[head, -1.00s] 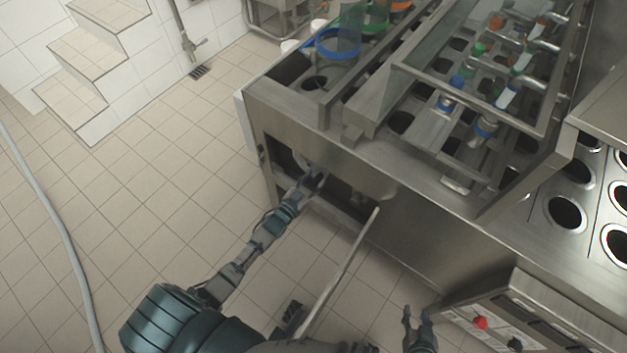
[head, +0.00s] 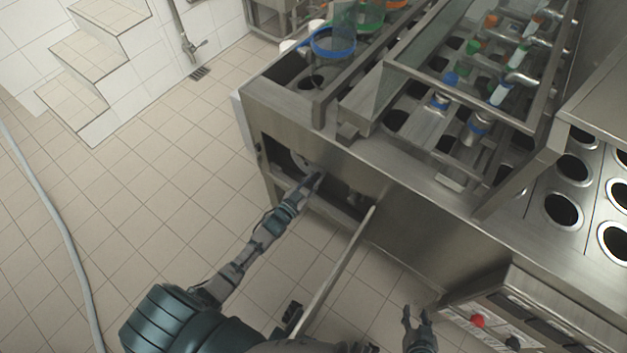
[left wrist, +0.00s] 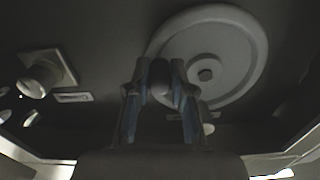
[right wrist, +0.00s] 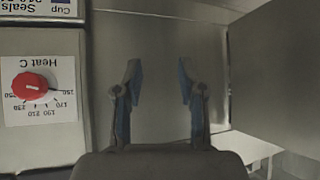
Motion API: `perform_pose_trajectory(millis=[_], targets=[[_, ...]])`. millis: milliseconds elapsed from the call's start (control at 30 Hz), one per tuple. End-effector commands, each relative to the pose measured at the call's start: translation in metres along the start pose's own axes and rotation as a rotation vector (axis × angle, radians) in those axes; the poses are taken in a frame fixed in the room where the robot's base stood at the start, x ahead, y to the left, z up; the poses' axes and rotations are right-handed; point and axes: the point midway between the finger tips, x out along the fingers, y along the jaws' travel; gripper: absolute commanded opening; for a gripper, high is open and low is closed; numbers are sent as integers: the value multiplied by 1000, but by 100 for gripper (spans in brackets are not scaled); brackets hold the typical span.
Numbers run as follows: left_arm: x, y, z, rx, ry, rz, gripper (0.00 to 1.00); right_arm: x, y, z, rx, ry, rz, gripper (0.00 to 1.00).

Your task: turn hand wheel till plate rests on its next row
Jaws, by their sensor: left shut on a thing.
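The pale round hand wheel (left wrist: 235,45) sits inside the dark opening in the machine's side. In the head view only part of its rim (head: 298,160) shows in that opening. My left gripper (head: 318,175) reaches into the opening. In the left wrist view my left gripper (left wrist: 160,88) is shut on the wheel's dark rounded handle (left wrist: 160,78) at the rim's lower left. The steel plate (head: 537,226) with rows of round dark holes lies on the machine top. My right gripper (head: 415,318) is open and empty beside the machine; it shows open in the right wrist view (right wrist: 158,75).
An open door panel (head: 345,262) stands out from the machine, right of my left forearm. The control box with a red knob (head: 479,321) is beside my right gripper. A white knob (left wrist: 40,78) is left of the wheel.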

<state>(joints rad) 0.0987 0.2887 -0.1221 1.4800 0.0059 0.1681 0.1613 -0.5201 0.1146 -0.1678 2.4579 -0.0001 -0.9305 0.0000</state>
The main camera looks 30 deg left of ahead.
Motion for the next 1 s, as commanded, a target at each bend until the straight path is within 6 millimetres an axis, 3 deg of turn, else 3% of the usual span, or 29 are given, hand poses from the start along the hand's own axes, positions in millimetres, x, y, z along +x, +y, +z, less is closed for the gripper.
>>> perform_pose_trajectory(millis=[533,867,1000], targets=[[1,-2,6,122,2,1,0,0,0,-2,0,12,0,40],[0,-9,22,408,1,0,0,3,-2,-11,1,72,-4,40],[0,-13,28,543,-1,1,0,5,-4,-24,0,135,-10,40]])
